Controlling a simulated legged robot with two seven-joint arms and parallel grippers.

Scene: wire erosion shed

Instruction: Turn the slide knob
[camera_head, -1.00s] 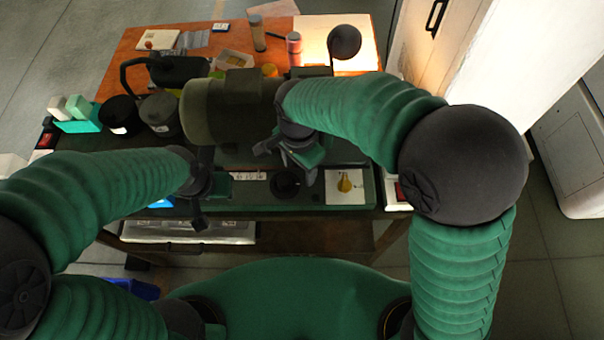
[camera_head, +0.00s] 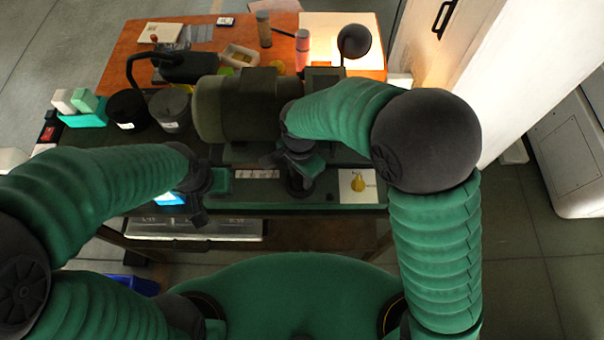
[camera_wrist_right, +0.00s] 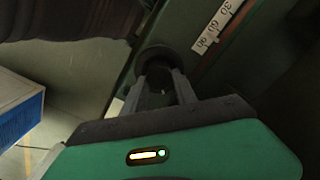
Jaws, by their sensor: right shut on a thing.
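The slide knob (camera_wrist_right: 158,61) is a dark round knob on the green front of the machine. In the right wrist view, the two fingers of my right gripper (camera_wrist_right: 160,84) are shut on it, one on each side. In the head view my right gripper (camera_head: 299,186) is down at the front of the machine and hides the knob. My left gripper (camera_head: 200,205) hangs over the bench's front edge at the left, apart from the knob. Whether its fingers are open cannot be made out.
A white scale strip (camera_wrist_right: 218,30) lies beside the knob. A big dark cylindrical housing (camera_head: 222,108) stands behind my right gripper. A card with a yellow pear-shaped mark (camera_head: 358,184) lies to the right. Black and grey pots (camera_head: 128,109) stand at the left.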

